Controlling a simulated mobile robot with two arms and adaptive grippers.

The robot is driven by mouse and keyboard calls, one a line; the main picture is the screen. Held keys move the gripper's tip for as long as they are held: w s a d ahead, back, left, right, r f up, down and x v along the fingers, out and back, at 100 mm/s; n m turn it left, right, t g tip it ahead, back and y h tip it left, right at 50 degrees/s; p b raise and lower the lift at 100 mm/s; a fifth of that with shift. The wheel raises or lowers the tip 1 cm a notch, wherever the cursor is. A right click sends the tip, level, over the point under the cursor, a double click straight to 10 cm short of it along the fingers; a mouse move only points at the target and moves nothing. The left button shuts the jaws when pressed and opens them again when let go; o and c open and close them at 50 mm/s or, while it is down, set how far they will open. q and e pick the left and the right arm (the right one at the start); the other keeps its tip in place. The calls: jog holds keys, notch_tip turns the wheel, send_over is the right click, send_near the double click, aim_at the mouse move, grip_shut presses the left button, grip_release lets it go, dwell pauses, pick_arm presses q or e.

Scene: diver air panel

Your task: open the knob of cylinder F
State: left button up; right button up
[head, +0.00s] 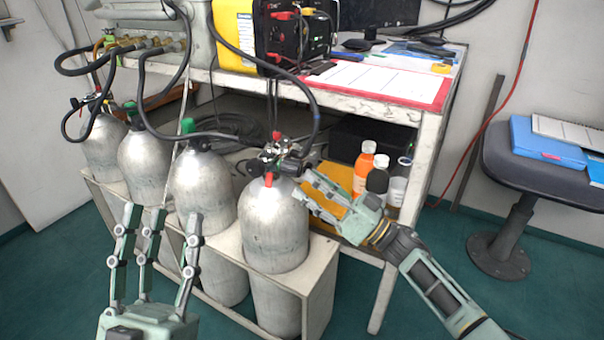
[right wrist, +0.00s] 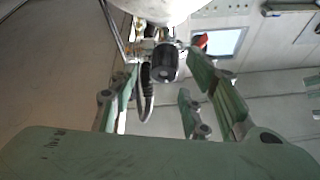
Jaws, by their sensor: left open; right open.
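Several grey cylinders stand in a row in a pale rack; no letter on them is readable, so I cannot tell which is F. The rightmost cylinder (head: 273,225) has a valve with a hose, red parts and a black knob (head: 291,167). My right gripper (head: 308,188) is open just to the right of this valve, fingers pointing at it. In the right wrist view the black knob (right wrist: 165,66) lies between the open fingers, near their tips; contact is not visible. My left gripper (head: 160,225) is open and empty, in front of the left cylinders.
The rack (head: 318,290) encloses the cylinders. A workbench (head: 432,130) stands behind, with a yellow device (head: 236,30) and papers on top. Orange and dark bottles (head: 364,165) stand on its lower shelf, close behind my right gripper. A stool (head: 540,170) is at right.

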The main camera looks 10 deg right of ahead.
jog(key=v, duration=0.7)
jog(key=shift+d, duration=0.15)
